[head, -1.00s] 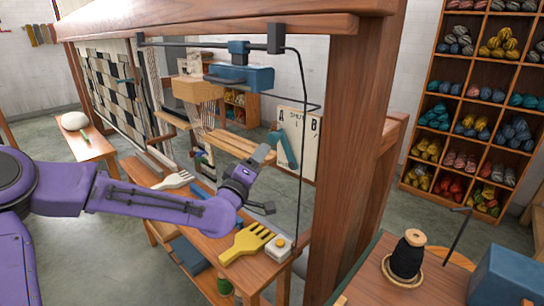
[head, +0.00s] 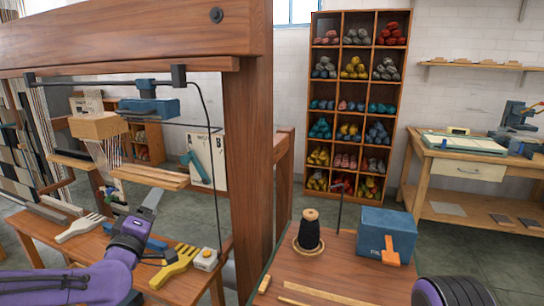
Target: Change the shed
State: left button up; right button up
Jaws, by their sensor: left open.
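A white plate (head: 219,146) with the letters A and B stands behind the wooden loom frame (head: 252,130). A teal lever (head: 197,166) lies across the plate, its upper end tilted left, toward the A side. My left gripper (head: 160,228) is in front of the loom bench, lower and nearer than the lever and apart from it. Its fingers are spread and nothing is between them. My right gripper is not in view.
A bench (head: 60,243) bears a white comb (head: 80,227), a yellow comb (head: 179,265) and a button box (head: 206,260). The loom's thick post stands right of the lever. A nearer table (head: 335,268) bears a black spool (head: 309,236) and a blue box (head: 385,222) with an orange tab.

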pick_arm(q)
jog(key=s+f+m+g+y, duration=0.1)
jog(key=s+f+g, duration=0.3)
jog(key=f, duration=0.6)
jog(key=s+d+f+g, duration=0.15)
jog(key=s+f, duration=0.35)
jog(key=f, duration=0.5)
jog(key=s+f+m+g+y, duration=0.1)
jog(key=s+f+g, duration=0.35)
jog(key=f, duration=0.65)
jog(key=s+a+f+m+g, duration=0.1)
jog(key=s+f+g, duration=0.1)
jog(key=s+f, duration=0.3)
jog(key=s+a+f+m+g+y, duration=0.1)
jog(key=s+f, duration=0.4)
jog(key=s, duration=0.8)
jog(key=s+a+f+m+g, duration=0.1)
jog(key=s+f+g, duration=0.3)
jog(key=s, duration=0.5)
jog(key=shift+f+m, duration=0.3)
jog(key=shift+f, duration=0.2)
jog(key=shift+w, duration=0.1)
